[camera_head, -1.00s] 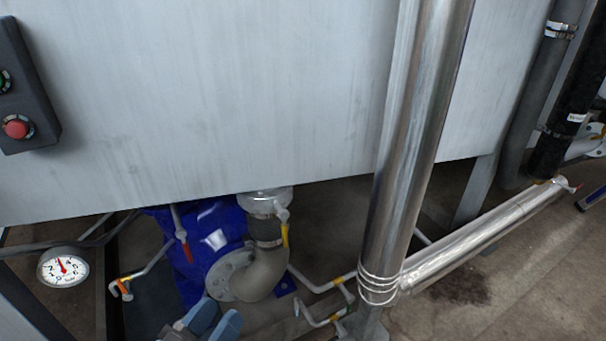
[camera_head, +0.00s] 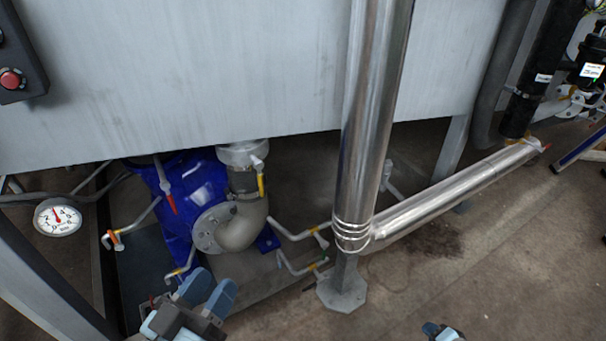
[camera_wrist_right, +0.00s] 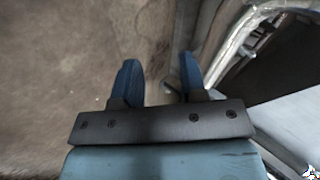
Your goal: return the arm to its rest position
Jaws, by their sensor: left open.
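My left gripper (camera_head: 210,288) shows at the bottom of the head view, with two blue fingers apart and nothing seen between them. It is in front of the blue pump housing and below the curved grey pipe elbow (camera_head: 240,228) in the picture. Only a small blue tip of my right gripper (camera_head: 440,331) shows at the bottom edge of the head view. In the right wrist view my right gripper (camera_wrist_right: 160,78) has its two blue fingers apart, with only blurred brown floor between them.
A shiny metal pipe (camera_head: 370,120) stands before a large grey tank (camera_head: 190,80). A second shiny pipe (camera_head: 450,198) runs off to the right. Thin valve lines and a gauge (camera_head: 57,219) are near the blue pump (camera_head: 200,180). Open brown floor (camera_head: 480,270) lies at the lower right.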

